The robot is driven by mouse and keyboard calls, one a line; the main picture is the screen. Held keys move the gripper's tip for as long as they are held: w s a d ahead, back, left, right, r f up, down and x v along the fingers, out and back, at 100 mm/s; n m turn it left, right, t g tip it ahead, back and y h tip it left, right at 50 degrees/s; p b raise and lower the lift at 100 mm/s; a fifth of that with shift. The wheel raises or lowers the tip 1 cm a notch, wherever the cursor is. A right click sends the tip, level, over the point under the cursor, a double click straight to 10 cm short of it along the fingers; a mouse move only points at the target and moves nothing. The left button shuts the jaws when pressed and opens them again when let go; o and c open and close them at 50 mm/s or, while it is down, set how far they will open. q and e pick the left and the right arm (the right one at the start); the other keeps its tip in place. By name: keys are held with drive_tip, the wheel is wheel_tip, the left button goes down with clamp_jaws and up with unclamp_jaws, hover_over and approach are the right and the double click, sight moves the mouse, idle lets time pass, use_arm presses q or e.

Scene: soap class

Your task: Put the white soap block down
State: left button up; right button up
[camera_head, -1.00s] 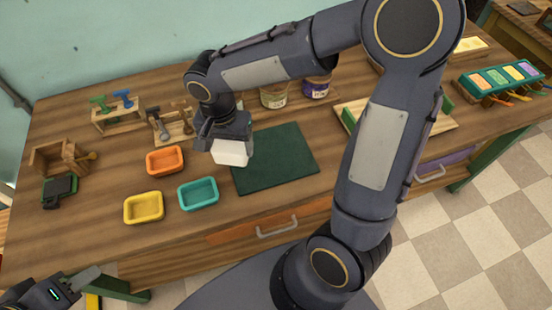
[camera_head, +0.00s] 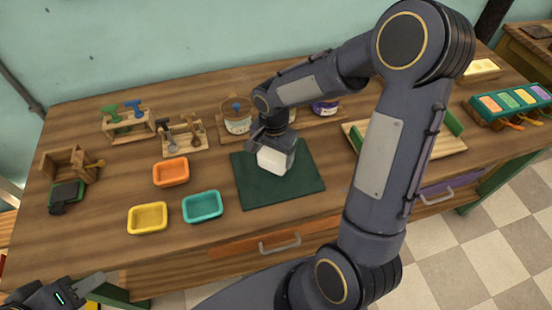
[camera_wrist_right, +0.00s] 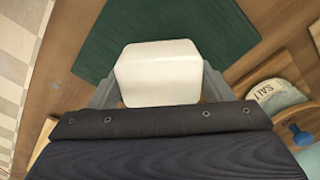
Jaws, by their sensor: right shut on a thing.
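The white soap block (camera_head: 275,158) is in my right gripper (camera_head: 275,148), over the dark green mat (camera_head: 270,192) on the wooden table. In the right wrist view the block (camera_wrist_right: 160,72) sits between the two grey fingers of the right gripper (camera_wrist_right: 160,92), with the green mat (camera_wrist_right: 90,45) behind it. I cannot tell whether the block touches the mat. My left gripper (camera_head: 82,290) is at the bottom left corner, in front of the table, and only partly in view; its finger opening is unclear.
Orange (camera_head: 171,172), yellow (camera_head: 148,217) and teal (camera_head: 202,207) trays stand left of the mat. Jars, one labelled SALT (camera_wrist_right: 270,92), stand behind it. A wooden board with green sides (camera_head: 440,142) is at right. The mat's front part is bare.

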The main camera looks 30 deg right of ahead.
sight(276, 159)
drive_tip(key=shift+w+d+f, duration=0.1)
drive_tip(key=shift+d+f, duration=0.1)
drive_tip(key=shift+f, duration=0.05)
drive_tip(key=f, duration=0.2)
drive_tip(key=shift+w+d+f, duration=0.1)
drive_tip(key=shift+d+f, duration=0.1)
drive_tip(key=shift+f, duration=0.6)
drive_tip(key=shift+f, duration=0.2)
drive_tip(key=o, duration=1.1)
drive_tip(key=shift+r, duration=0.1)
